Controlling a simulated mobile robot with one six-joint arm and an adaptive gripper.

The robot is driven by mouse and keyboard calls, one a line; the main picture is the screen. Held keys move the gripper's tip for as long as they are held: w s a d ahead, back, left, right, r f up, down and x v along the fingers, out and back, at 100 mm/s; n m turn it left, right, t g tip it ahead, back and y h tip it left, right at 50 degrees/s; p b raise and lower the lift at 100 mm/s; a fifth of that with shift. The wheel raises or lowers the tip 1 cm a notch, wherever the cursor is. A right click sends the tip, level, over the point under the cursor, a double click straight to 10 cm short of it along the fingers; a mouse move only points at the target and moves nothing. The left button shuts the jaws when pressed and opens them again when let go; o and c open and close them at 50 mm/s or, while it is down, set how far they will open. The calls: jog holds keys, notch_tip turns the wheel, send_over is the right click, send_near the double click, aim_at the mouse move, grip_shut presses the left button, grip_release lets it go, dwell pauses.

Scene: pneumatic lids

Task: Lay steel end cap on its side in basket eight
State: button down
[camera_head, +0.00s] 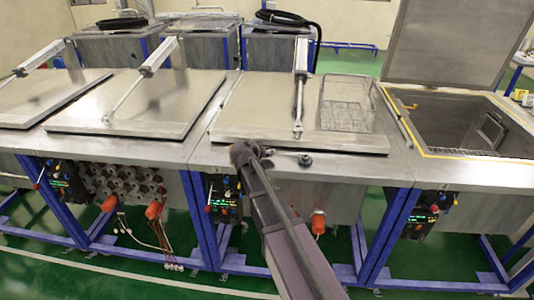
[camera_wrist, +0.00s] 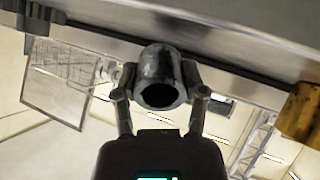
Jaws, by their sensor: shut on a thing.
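The steel end cap (camera_wrist: 160,68) shows in the wrist view as a short grey metal cylinder with a dark hollow opening facing the camera. My gripper (camera_wrist: 158,92) is shut on it, one finger on each side. In the head view my gripper (camera_head: 284,153) is at the front edge of the third tank's lid, and the small dark round thing at its tip (camera_head: 304,159) appears to be the cap. A wire basket (camera_head: 345,100) rests on the right part of that lid, beyond my gripper. I cannot read any number on it.
The third tank's lid (camera_head: 258,104) is closed, with a cylinder arm (camera_head: 300,80) standing over it left of the basket. The tank at right (camera_head: 445,120) is open, its lid (camera_head: 445,45) raised. Closed lids lie at left. An orange cylindrical part (camera_wrist: 300,112) shows in the wrist view.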

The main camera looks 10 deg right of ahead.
jog(key=shift+c, duration=0.4)
grip_release()
jog(key=shift+r, duration=0.1)
